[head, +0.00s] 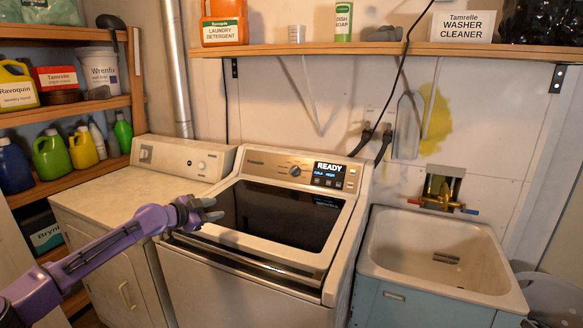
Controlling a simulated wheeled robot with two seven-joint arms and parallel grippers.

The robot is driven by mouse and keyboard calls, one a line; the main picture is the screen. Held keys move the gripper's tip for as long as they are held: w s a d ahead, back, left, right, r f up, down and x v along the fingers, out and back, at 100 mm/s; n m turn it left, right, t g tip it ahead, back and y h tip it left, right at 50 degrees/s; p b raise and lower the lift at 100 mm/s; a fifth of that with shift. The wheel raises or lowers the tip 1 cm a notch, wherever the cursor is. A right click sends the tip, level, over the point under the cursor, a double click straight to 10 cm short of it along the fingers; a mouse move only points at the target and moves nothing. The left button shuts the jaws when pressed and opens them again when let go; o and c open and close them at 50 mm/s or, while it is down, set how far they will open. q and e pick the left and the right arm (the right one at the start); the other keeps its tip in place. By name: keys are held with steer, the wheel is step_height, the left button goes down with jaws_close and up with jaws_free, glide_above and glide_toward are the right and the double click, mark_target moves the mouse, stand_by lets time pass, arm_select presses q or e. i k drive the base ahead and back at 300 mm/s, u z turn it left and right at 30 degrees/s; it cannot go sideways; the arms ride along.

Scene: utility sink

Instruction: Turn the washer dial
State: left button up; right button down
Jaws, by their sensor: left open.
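The washer (335,258) is a white top-loader with a dark glass lid, in the middle of the head view. Its dial (295,171) is a small round knob on the sloped control panel at the back, left of a lit display (328,175) reading "READY". My left gripper (214,209) is at the end of a purple arm coming from the lower left. It is open and empty, over the left front part of the washer's top, in front of and left of the dial. Nothing hides the dial. My right gripper is not in view.
A white dryer-like machine (100,196) stands left of the washer, and a utility sink (472,284) stands to the right. A wall shelf (350,49) with bottles and boxes runs above. Shelves with jugs (52,155) are at the left. The space between gripper and dial looks clear.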

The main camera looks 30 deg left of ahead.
mark_target(294, 170)
steer(key=z, duration=0.05)
steer(key=i, duration=1.25)
